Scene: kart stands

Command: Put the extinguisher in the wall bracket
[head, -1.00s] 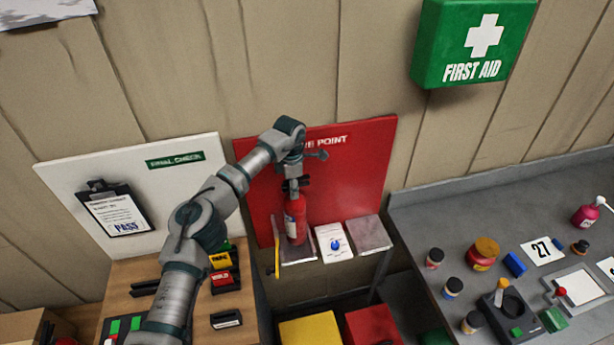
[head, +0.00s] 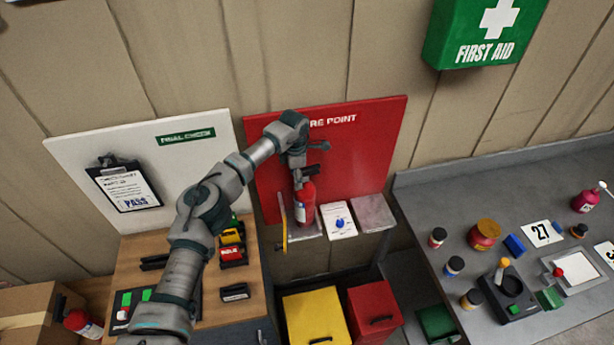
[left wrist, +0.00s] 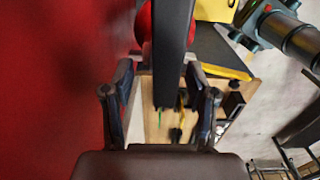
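The red fire extinguisher (head: 304,205) stands upright against the red fire point board (head: 370,150), at the small metal shelf. A yellow strap (head: 283,222) stands just left of it. I cannot tell whether the bracket holds it. My left gripper (head: 302,174) is at its black top handle. In the left wrist view, the left gripper's fingers (left wrist: 162,75) lie on either side of a dark bar (left wrist: 172,45), with red (left wrist: 143,25) behind it. Whether they pinch it is unclear. My other arm (left wrist: 290,32) seems to show there; its fingers are unclear.
A yellow bin (head: 315,318) and a red bin (head: 374,312) stand below the shelf. A wooden cabinet (head: 232,290) is at left. Another extinguisher (head: 82,322) is by a cardboard box (head: 28,312). The grey counter (head: 440,185) at right holds several jars.

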